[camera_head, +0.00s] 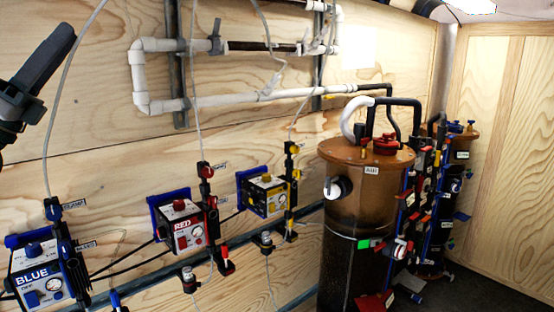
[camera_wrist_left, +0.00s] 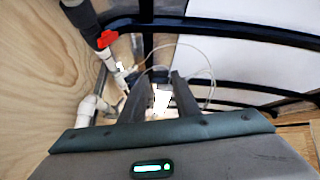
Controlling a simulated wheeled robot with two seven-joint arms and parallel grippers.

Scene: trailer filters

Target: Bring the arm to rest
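My left gripper (camera_head: 48,62) is raised at the upper left of the head view, in front of the wooden wall and above the blue box. Its dark fingers point up and to the right. In the left wrist view, the two fingers (camera_wrist_left: 160,82) stand apart with a gap between them, and nothing is held there. The gripper touches nothing that I can see. My right arm and gripper are not in view.
A blue box (camera_head: 40,276), a red box (camera_head: 182,228) and a yellow box (camera_head: 266,196) hang on the wall. White pipes (camera_head: 160,103) run above. A brown filter tank (camera_head: 350,210) stands right of centre. In the wrist view, a red valve handle (camera_wrist_left: 107,39) shows near pipes.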

